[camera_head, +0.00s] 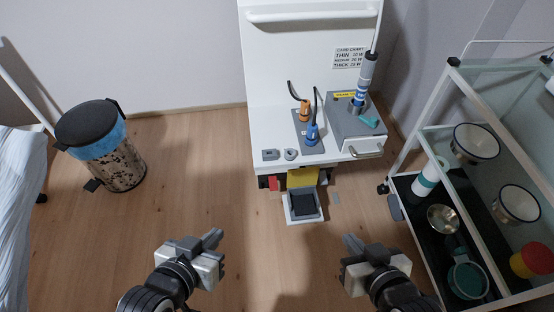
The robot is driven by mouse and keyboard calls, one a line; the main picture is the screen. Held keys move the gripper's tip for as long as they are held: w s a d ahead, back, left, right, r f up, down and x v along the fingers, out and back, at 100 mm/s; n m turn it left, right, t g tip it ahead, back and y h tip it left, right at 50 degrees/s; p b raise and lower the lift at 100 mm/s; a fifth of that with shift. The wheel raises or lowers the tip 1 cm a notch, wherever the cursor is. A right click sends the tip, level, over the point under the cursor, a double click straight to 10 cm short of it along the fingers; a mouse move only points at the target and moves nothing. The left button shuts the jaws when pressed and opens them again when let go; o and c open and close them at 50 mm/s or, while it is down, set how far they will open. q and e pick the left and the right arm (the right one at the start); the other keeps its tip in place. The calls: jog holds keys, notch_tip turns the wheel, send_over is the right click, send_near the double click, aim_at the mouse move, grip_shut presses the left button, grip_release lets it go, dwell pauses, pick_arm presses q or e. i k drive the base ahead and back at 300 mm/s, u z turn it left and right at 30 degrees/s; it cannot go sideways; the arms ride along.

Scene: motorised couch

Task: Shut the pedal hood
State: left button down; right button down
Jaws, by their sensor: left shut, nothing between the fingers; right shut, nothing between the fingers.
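A dark foot pedal (303,204) sits in a light grey housing (290,215) on the floor at the foot of the white cart (270,110). A yellow panel (302,178) stands just behind the pedal, under the cart's shelf. I cannot tell which part is the hood; the dark pedal top is uncovered from above. My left gripper (214,239) is shut and empty, in front and to the left of the pedal. My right gripper (350,243) is shut and empty, in front and to the right. Neither touches the pedal.
A glass-shelved trolley (432,130) with bowls and a cup stands close on the right. A pedal bin (108,147) and a bed edge (20,200) are at the left. A grey box (355,125) and plugged handpieces sit on the cart. The floor between is clear.

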aim_at(303, 175)
jog(key=u, duration=0.05)
jog(key=i, duration=1.05)
jog(key=z, duration=0.2)
